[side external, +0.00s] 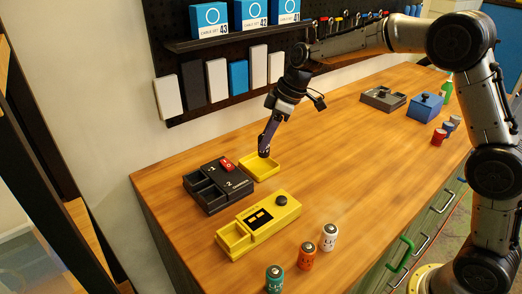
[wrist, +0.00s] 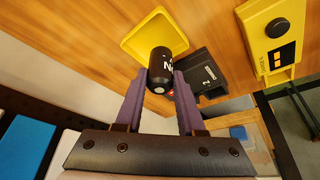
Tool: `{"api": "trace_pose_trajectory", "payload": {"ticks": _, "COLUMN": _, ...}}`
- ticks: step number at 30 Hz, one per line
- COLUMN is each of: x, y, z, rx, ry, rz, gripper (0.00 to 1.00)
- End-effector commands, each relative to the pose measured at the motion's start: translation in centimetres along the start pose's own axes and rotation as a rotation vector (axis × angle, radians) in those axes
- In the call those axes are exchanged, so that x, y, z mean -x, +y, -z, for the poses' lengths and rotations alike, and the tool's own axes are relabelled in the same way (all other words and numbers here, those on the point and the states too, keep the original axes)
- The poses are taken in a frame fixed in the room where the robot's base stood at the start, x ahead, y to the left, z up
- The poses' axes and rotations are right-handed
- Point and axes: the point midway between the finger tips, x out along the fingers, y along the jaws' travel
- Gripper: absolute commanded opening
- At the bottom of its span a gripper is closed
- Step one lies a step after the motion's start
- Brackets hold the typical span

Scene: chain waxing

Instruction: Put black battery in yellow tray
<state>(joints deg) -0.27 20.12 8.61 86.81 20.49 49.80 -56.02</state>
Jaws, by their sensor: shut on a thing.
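A black battery (wrist: 161,68) with white lettering is held between the purple fingers of my gripper (wrist: 160,85) in the wrist view. In the side external view my gripper (side external: 265,150) points down at the yellow tray (side external: 268,169), with the dark battery (side external: 263,153) at its fingertips. The yellow tray (wrist: 140,40) lies directly beyond the battery in the wrist view. The battery overlaps the tray in both views. I cannot tell whether it touches the tray floor. The fingers hide part of the tray's back rim.
A black device (side external: 215,188) with a red switch stands just left of the tray. A yellow device (side external: 262,222) with a black knob is in front. Green, orange and white batteries (side external: 305,256) stand at the front edge. Grey and blue boxes (side external: 425,106) sit far right. The middle is clear.

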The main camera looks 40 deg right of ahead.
Motion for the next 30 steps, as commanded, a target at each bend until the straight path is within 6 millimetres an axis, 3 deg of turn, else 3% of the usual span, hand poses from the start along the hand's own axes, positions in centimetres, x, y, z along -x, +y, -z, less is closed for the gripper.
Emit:
{"api": "trace_pose_trajectory", "payload": {"ticks": 10, "x": -2.7, "y": 1.1, "z": 0.5, "rx": 0.001, "ry": 0.000, "rz": 0.000, "gripper": 0.00}}
{"api": "trace_pose_trajectory", "payload": {"ticks": 16, "x": -5.2, "y": 1.1, "z": -0.5, "rx": -0.001, "ry": -0.001, "rz": 0.001, "gripper": 0.00}}
{"api": "trace_pose_trajectory", "payload": {"ticks": 27, "x": -5.6, "y": 1.1, "z": -0.7, "rx": 0.001, "ry": 0.001, "rz": -0.001, "gripper": 0.00}}
{"api": "trace_pose_trajectory", "payload": {"ticks": 28, "x": -5.6, "y": 1.1, "z": -0.7, "rx": 0.001, "ry": 0.001, "rz": -0.001, "gripper": 0.40}}
{"api": "trace_pose_trajectory", "payload": {"ticks": 30, "x": -5.6, "y": 1.1, "z": -0.7, "rx": 0.001, "ry": 0.001, "rz": -0.001, "gripper": 0.52}}
